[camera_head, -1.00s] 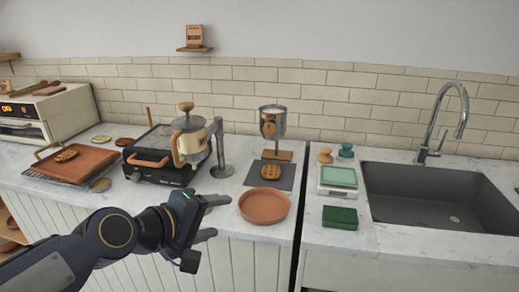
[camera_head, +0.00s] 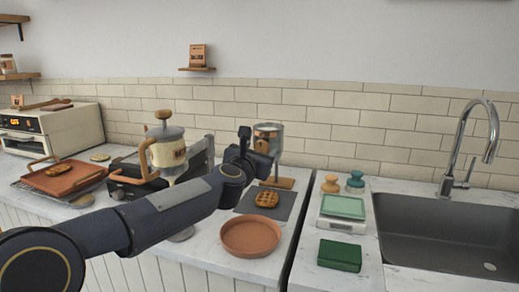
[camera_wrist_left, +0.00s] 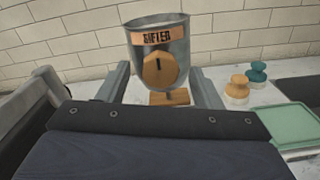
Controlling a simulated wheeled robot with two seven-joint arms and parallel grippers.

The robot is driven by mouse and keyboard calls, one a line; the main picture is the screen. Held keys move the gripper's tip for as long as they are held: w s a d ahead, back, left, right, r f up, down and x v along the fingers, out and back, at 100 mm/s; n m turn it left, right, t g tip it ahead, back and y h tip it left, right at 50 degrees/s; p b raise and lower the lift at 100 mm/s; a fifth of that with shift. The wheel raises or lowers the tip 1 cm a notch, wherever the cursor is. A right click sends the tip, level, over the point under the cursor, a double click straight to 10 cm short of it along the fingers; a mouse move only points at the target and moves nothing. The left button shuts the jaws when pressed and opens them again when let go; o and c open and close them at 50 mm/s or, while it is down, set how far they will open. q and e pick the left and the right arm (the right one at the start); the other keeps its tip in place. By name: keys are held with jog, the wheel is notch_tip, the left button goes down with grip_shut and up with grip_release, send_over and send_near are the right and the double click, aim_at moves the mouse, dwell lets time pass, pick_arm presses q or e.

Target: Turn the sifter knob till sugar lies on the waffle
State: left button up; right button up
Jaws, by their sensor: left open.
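The metal sifter (camera_head: 268,130) stands on a wooden base (camera_head: 279,183) behind the waffle. In the left wrist view the sifter cup (camera_wrist_left: 158,35) carries a "SIFTER" label. Its round wooden knob (camera_wrist_left: 160,73) has a dark mark that looks upright. My left gripper (camera_head: 255,150) is in front of the sifter and partly hides it in the head view. Its two fingers are spread, one on each side of the knob, with nothing between them touching it visibly. The waffle (camera_head: 267,199) lies on a dark mat (camera_head: 285,211) below. No sugar shows on it. My right gripper is out of view.
A terracotta dish (camera_head: 250,237) stands in front of the mat. A waffle iron (camera_head: 125,188) and a dispenser (camera_head: 168,150) stand left, partly behind my arm. A green scale (camera_head: 343,207), green box (camera_head: 340,255) and sink (camera_head: 440,230) are at the right.

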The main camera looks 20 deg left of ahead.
pick_arm(q)
jog(key=shift+w, duration=0.4)
jog(key=c, duration=1)
jog(key=shift+m, duration=0.4)
